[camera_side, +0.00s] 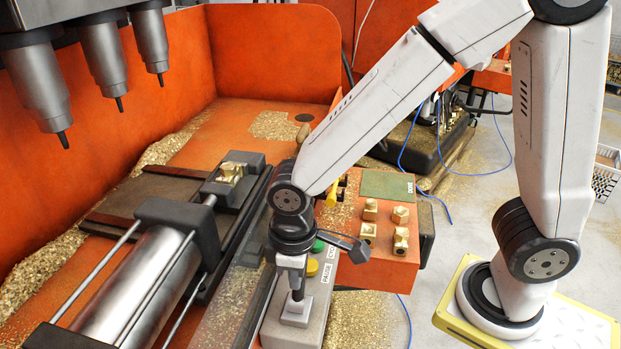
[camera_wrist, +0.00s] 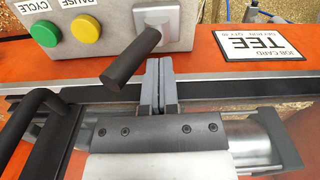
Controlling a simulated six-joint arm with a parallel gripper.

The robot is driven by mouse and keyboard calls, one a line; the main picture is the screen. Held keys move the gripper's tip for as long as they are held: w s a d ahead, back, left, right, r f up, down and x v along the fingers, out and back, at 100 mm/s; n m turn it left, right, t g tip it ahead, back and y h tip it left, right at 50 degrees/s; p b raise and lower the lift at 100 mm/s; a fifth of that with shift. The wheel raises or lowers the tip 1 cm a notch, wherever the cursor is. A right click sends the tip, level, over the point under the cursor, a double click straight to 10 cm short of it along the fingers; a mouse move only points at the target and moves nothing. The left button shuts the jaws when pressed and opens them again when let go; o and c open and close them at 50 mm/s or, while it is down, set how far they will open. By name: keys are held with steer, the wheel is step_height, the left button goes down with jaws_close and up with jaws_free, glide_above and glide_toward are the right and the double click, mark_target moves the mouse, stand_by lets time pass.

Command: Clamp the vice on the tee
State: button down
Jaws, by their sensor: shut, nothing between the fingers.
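The brass tee (camera_side: 230,170) sits at the vice (camera_side: 248,165) in the side view, at the far end of the big cylinder (camera_side: 160,275). I cannot tell whether the jaws press on it. A black lever (camera_wrist: 132,58) stands out from a pale square plate on the grey control box (camera_wrist: 105,30); the lever also shows in the side view (camera_side: 297,297). My gripper (camera_wrist: 159,65) is shut and empty, close beside the lever in the wrist view, with its tips just right of the lever. It also shows in the side view (camera_side: 293,270), over the box. Contact with the lever is unclear.
The box carries a green button (camera_wrist: 46,33) and a yellow button (camera_wrist: 86,28). A job card reading TEE (camera_wrist: 258,44) lies to the right. Several brass fittings (camera_side: 400,240) stand on the orange shelf. Drill spindles (camera_side: 105,55) hang at upper left. Brass chips lie around.

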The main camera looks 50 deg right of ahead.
step_height(320, 180, up, 9)
steer(key=a, duration=0.1)
steer(key=shift+s+a, duration=0.2)
steer(key=shift+s, duration=0.1)
stand_by(0.7)
steer(key=shift+d, duration=0.1)
steer(key=d+f+m+t, duration=0.1)
steer(key=d+f+m, duration=0.2)
steer(key=d, duration=0.5)
steer(key=d+f+m+t, duration=0.1)
steer(key=d+f+m, duration=0.2)
steer(key=d+f, duration=0.3)
steer(key=d, duration=0.3)
steer(key=shift+w+d+f+t, duration=0.15)
steer(key=shift+w+d+t, duration=0.1)
steer(key=shift+w+t, duration=0.1)
steer(key=shift+a, duration=0.1)
stand_by(1.5)
